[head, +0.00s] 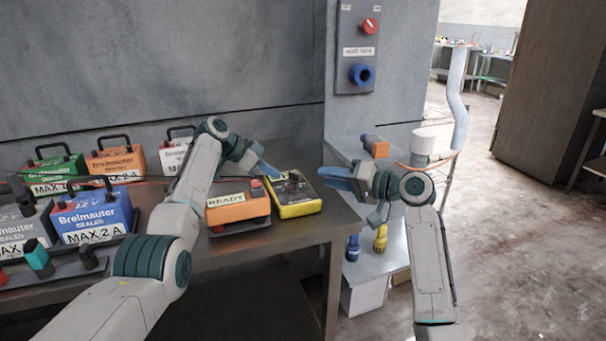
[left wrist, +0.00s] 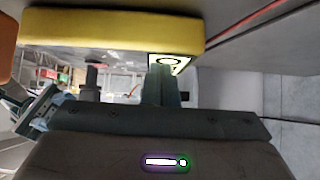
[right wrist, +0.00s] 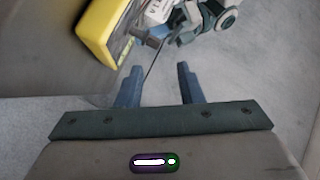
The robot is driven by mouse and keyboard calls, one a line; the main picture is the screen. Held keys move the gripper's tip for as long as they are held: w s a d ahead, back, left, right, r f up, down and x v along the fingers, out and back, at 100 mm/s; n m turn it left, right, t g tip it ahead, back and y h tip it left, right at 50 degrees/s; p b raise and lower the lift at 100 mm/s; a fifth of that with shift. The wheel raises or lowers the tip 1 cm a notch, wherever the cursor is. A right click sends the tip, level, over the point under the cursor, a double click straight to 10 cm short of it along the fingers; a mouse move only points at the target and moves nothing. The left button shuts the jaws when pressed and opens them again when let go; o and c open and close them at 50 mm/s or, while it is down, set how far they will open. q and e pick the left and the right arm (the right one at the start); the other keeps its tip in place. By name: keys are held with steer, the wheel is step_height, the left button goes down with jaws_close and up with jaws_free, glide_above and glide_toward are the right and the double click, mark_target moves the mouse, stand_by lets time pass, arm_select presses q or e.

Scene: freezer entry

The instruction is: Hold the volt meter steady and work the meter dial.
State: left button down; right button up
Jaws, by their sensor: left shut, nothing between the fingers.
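The volt meter (head: 297,209) is a yellow case with a dark face, lying on the bench near its right end. My left gripper (head: 273,172) is shut and empty, with its tips at the meter's far left part; I cannot tell whether they touch it. In the left wrist view the meter's yellow side (left wrist: 120,32) is close to the shut fingers (left wrist: 163,85).
An orange box (head: 238,212) marked READY sits against the meter's left. Several Breimauter batteries (head: 92,214) stand along the bench at left. A grey wall panel (head: 357,47) carries red and blue knobs. A lower shelf (head: 385,200) holds small items at right. Floor is open further right.

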mark_target(295, 173)
step_height(295, 173, up, 4)
steer(key=s+n+h, duration=0.2)
steer(key=n+h, duration=0.1)
steer(key=n, duration=0.8)
steer(key=shift+g, duration=0.4)
steer(key=x, duration=1.1)
steer(key=shift+w+d+f, duration=0.15)
steer(key=shift+w+f, duration=0.1)
steer(key=shift+f, duration=0.15)
jaws_close()
